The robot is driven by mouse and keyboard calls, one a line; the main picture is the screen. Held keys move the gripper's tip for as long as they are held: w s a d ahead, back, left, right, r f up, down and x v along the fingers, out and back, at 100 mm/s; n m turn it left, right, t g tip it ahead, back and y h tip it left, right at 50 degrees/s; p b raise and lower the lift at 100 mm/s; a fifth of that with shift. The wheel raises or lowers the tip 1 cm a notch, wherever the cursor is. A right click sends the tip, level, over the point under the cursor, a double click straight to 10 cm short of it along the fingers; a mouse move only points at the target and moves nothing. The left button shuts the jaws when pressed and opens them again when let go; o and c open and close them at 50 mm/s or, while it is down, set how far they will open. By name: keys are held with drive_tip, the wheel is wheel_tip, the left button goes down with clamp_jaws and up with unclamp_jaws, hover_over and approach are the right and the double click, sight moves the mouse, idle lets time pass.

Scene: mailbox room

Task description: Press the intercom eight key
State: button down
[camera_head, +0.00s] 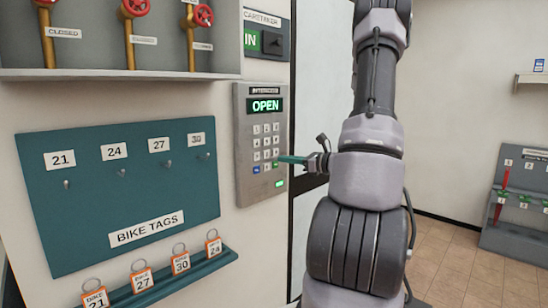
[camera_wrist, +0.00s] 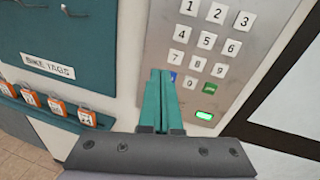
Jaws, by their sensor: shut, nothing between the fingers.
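The intercom (camera_head: 241,150) is a grey wall panel with a green display reading OPEN and a keypad of white number keys. The eight key (camera_wrist: 197,63) shows uncovered in the wrist view, between seven and nine and above zero. My gripper (camera_head: 279,159) has green fingers, shut and empty, pointing at the panel's lower keypad. In the wrist view the fingertips (camera_wrist: 160,72) appear left of the eight key, beside the seven key and partly over the blue key. I cannot tell whether the tips touch the panel.
A green lamp (camera_wrist: 205,115) glows below the keypad. A teal bike tags board (camera_head: 120,190) hangs to the left, with orange tags (camera_head: 142,280) on a ledge below. A shelf with red valves (camera_head: 136,8) is above. Open floor (camera_head: 450,260) lies to the right.

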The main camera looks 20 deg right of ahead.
sight(267, 155)
drive_tip(key=d+f+m+t+h, duration=0.2)
drive_tip(key=d+m, duration=0.1)
drive_tip(key=d, duration=0.3)
drive_tip(key=shift+w+d+f+h, duration=0.15)
drive_tip(key=shift+w+f+h, duration=0.05)
drive_tip(key=shift+w+h, duration=0.25)
drive_tip(key=x, duration=1.3)
drive_tip(key=shift+w+f, duration=0.1)
drive_tip(key=shift+w, duration=0.1)
drive_tip(key=shift+w+a, duration=0.25)
drive_tip(key=shift+w, duration=0.05)
